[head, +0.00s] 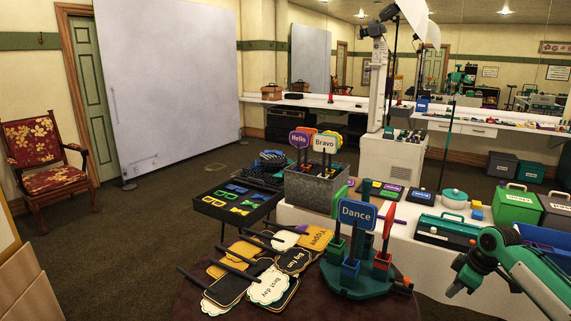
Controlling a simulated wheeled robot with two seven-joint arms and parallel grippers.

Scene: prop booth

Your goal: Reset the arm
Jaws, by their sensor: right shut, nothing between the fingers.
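My right arm comes in from the lower right, teal and white. Its gripper (455,288) is small in view and shut, with nothing held. It hangs in front of the white-covered table (422,262), to the right of the teal sign stand (365,283) and apart from it. The stand holds upright paddle signs, among them a blue "Dance" sign (357,214) and a red one (388,220). My left gripper is not in view.
Paddle signs (268,289) lie on the round brown table (330,305). A grey bin (310,187) holds more signs. A teal toolbox (446,231), a pot (454,199) and a green box (515,205) stand near my right arm. Carpet at left is open.

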